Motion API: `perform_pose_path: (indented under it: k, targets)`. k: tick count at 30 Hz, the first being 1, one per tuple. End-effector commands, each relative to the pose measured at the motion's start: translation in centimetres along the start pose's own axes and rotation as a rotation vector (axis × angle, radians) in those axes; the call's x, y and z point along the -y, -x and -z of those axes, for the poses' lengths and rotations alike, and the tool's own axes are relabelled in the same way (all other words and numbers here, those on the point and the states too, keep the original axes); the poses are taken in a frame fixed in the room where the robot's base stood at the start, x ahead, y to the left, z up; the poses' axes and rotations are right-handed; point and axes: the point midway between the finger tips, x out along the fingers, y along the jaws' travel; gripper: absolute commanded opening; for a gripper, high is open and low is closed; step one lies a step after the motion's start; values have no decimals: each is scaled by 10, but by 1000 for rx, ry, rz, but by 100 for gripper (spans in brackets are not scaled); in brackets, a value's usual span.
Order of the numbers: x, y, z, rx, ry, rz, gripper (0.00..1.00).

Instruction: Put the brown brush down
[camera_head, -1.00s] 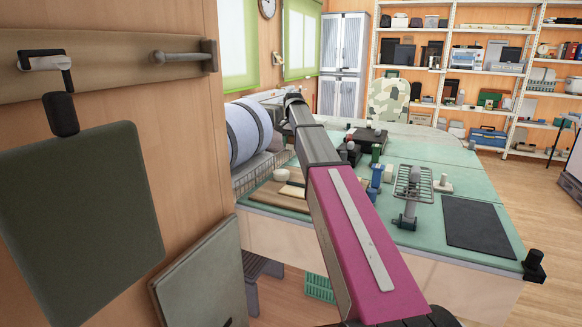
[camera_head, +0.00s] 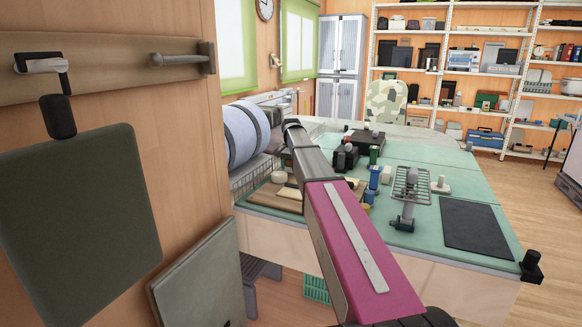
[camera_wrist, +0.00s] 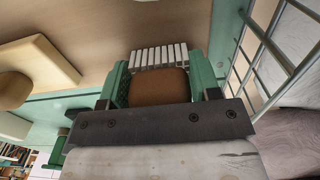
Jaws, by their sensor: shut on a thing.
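In the wrist view my gripper (camera_wrist: 157,78) is shut on the brown brush (camera_wrist: 160,88), with one green finger on each side of its brown body. A row of white bristles (camera_wrist: 160,56) shows beyond the body. A brown wooden board (camera_wrist: 110,25) fills the view behind the brush; I cannot tell whether the brush touches it. In the head view my arm hides the gripper and the brush. The board (camera_head: 262,200) lies there on the left end of the green-topped table (camera_head: 410,255).
A wire basket (camera_wrist: 270,45) stands close on the right in the wrist view. On the table are a wire rack (camera_head: 410,187), a blue clamp-like tool (camera_head: 374,180) and a black mat (camera_head: 473,228). The table's front right is mostly clear.

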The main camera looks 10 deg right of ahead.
Motion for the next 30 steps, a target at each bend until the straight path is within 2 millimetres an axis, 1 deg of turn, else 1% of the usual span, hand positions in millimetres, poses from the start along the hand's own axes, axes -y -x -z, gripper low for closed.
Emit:
perform_pose_path:
  k: [3, 4, 6, 15, 19, 23, 30]
  targets:
    - [0, -3, 0, 0, 0, 0, 38]
    - [0, -3, 0, 0, 0, 0, 63]
    - [0, -2, 0, 0, 0, 0, 82]
    - [0, -1, 0, 0, 0, 0, 82]
    - [0, 8, 0, -1, 0, 1, 82]
    - [0, 28, 1, -1, 0, 1, 82]
    - [1, 77, 1, -2, 0, 1, 82]
